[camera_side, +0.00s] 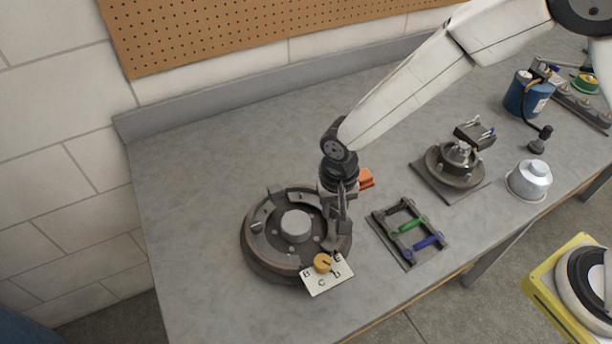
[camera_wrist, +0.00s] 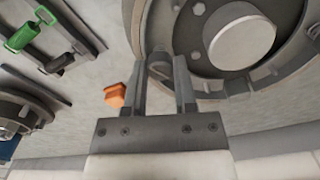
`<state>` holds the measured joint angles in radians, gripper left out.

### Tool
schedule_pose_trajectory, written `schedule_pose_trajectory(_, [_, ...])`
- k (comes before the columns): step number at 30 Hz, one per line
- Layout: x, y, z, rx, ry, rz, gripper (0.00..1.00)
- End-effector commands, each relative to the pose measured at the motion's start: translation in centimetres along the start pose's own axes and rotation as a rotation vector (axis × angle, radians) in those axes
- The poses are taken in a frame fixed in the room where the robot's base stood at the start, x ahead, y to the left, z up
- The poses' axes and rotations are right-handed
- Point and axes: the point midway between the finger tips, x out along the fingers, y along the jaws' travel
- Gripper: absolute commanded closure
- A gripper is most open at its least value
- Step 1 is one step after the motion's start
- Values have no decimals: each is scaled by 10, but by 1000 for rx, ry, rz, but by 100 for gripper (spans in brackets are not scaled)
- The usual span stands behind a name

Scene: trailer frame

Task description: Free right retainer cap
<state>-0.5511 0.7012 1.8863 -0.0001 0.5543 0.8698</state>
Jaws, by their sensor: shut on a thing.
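A round dark metal brake assembly (camera_side: 258,258) with a pale central hub (camera_side: 296,226) lies on the bench; it also fills the upper right of the wrist view (camera_wrist: 275,75). My gripper (camera_side: 342,230) points down over the right side of its rim. In the wrist view my gripper (camera_wrist: 162,82) has its two fingers around a small dark grey piece, seemingly the right retainer cap (camera_wrist: 160,68), at the rim. The fingers hide the cap in the side view. I cannot tell whether the cap is still seated.
A white lettered card (camera_side: 325,281) with a yellow round knob (camera_side: 322,262) lies at the assembly's front edge. An orange piece (camera_side: 366,179) is behind my gripper. A rack (camera_side: 391,244) with green and blue parts, a plated hub (camera_side: 455,165) and a silver cap (camera_side: 530,182) stand right.

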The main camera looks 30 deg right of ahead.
Motion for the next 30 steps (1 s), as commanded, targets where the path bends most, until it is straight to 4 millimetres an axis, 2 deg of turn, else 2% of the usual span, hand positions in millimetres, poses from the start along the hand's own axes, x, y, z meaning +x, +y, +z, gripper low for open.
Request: schedule_pose_trajectory(30, [-1, 0, 0, -941, 1, 0, 100])
